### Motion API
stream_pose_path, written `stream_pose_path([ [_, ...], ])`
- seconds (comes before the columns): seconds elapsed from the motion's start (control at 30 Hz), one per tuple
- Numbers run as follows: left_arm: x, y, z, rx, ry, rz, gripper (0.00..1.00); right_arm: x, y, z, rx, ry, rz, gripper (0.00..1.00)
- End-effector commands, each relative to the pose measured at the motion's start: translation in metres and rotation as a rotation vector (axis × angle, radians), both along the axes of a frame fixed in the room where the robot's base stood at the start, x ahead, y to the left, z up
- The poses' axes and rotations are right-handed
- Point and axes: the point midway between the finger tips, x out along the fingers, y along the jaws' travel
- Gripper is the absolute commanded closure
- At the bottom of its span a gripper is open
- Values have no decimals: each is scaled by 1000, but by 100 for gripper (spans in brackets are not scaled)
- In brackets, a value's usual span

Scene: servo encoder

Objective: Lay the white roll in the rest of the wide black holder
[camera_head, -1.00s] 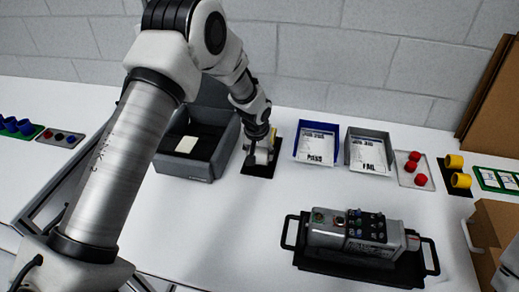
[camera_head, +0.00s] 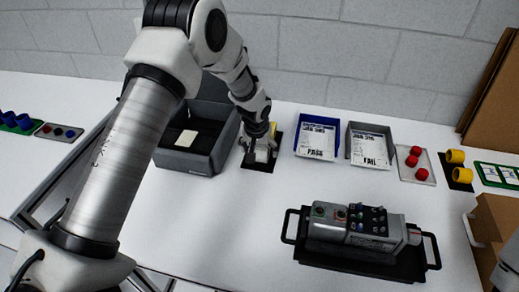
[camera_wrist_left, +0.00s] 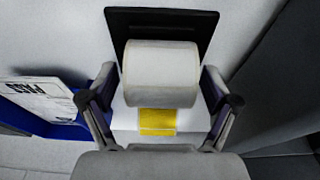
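A white roll (camera_wrist_left: 161,72) lies sideways over a black plate (camera_wrist_left: 160,17) with a yellow patch (camera_wrist_left: 157,121) beside it. In the head view the roll (camera_head: 263,153) and black plate (camera_head: 257,166) are behind the box with controls. I cannot tell how the roll is supported, nor whether this plate is the wide black holder. My left gripper (camera_head: 260,150) is down at the roll. In the left wrist view its fingers (camera_wrist_left: 160,95) stand on either side of the roll, seemingly apart from its ends. My right gripper is not in view.
A grey bin (camera_head: 190,160) stands close left of the gripper. A blue tray (camera_head: 317,153) and a grey tray (camera_head: 369,162) stand to the right. A grey control box (camera_head: 362,228) sits on a black handled tray (camera_head: 365,262) in front. Table between is clear.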

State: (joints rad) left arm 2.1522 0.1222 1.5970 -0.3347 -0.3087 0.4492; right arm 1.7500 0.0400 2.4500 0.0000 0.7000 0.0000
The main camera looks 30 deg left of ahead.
Motion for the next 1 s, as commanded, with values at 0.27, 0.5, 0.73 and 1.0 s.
stream_pose_path([
  [0.27,0,0,1,0,0,0,11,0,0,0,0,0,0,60],
  [0.5,-9,-2,40,0,-4,0,11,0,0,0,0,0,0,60],
  [0.73,-24,-6,95,1,-2,-1,11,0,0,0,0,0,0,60],
  [1.0,-30,-8,116,0,0,0,11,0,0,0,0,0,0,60],
])
